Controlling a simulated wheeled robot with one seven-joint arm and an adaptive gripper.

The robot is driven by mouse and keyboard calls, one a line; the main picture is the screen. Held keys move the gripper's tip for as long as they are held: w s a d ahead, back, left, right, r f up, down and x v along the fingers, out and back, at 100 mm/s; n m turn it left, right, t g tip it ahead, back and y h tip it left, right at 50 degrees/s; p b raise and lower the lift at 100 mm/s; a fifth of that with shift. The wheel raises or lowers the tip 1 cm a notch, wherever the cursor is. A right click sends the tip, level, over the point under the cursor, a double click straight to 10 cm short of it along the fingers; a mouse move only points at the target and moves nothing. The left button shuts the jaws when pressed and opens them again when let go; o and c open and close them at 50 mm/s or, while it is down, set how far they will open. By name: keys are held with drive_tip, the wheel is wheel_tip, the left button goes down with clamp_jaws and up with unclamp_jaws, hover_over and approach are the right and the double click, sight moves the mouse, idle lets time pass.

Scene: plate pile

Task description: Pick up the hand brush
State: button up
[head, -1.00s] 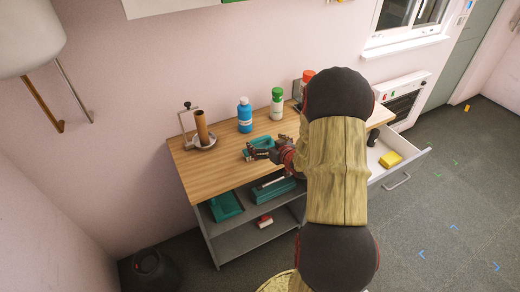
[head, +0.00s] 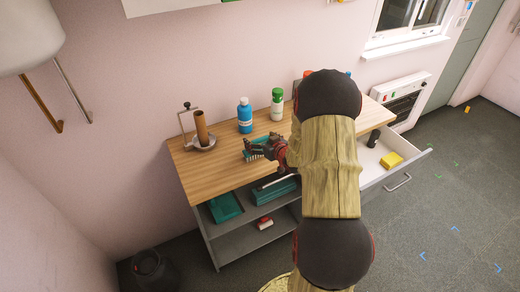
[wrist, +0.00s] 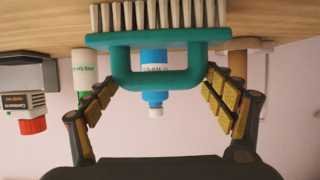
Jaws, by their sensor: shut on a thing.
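The hand brush (head: 250,149) has a teal body with a looped handle and white bristles. In the wrist view, which is upside down, the brush (wrist: 150,38) spans the space between my two fingers, and my gripper (wrist: 160,82) is shut on the handle. I cannot tell whether the bristles touch the worktop.
A blue bottle (head: 245,117) and a green-capped bottle (head: 277,106) stand behind the brush. A paper-roll holder (head: 202,138) stands to the left. The shelves below hold a teal dustpan (head: 224,207). An open drawer with a yellow sponge (head: 391,159) is at the right.

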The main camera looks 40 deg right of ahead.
drive_tip(key=c, duration=0.9)
drive_tip(key=shift+o, duration=0.2)
drive_tip(key=shift+r, duration=0.6)
wheel_tip(320, 180, up, 3)
drive_tip(key=shift+f+p, duration=0.2)
drive_tip(key=shift+p, duration=0.5)
drive_tip(key=s+d+r+p, duration=0.3)
drive_tip(key=s+r, duration=0.6)
drive_tip(key=s, duration=0.4)
drive_tip(key=shift+d+p, duration=0.4)
drive_tip(key=shift+d, duration=0.25)
